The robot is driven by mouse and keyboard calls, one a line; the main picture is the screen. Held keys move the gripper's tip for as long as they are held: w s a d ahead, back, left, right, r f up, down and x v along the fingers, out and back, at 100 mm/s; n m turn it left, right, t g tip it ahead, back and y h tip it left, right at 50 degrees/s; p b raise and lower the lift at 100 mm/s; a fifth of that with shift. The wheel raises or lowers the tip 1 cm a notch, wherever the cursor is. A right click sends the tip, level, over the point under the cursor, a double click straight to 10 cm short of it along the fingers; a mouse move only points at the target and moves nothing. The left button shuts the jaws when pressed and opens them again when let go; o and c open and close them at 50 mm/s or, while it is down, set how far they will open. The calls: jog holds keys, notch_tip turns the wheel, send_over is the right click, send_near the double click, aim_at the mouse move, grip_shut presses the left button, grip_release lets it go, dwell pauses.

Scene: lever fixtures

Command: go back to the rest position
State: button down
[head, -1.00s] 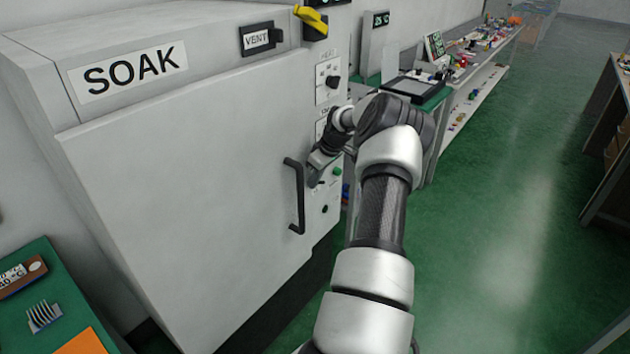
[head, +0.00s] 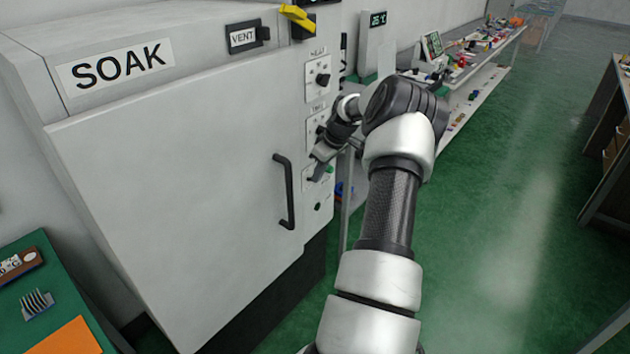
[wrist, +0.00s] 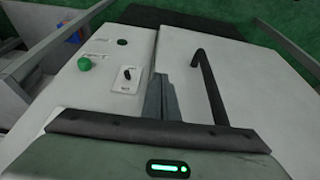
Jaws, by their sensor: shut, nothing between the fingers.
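My gripper (head: 316,174) is at the right end of the large grey SOAK cabinet (head: 180,190), close to its control strip. In the wrist view my gripper (wrist: 162,82) shows its fingers together with nothing between them. A small black toggle switch (wrist: 127,74) on a white plate lies just left of the fingertips. A green button (wrist: 84,64) is further left. The black door handle (wrist: 209,85) is to the right of the fingers, apart from them. Whether the fingertips touch the panel cannot be told.
The yellow-handled lever (head: 297,15) and the VENT switch (head: 248,36) are at the cabinet's top. A green side table (head: 50,320) stands at lower left. A cluttered bench (head: 485,58) runs behind my arm. The green floor (head: 490,230) to the right is clear.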

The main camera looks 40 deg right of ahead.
jog(key=v, duration=0.6)
jog(key=shift+a, duration=0.15)
jog(key=shift+s+r, duration=0.1)
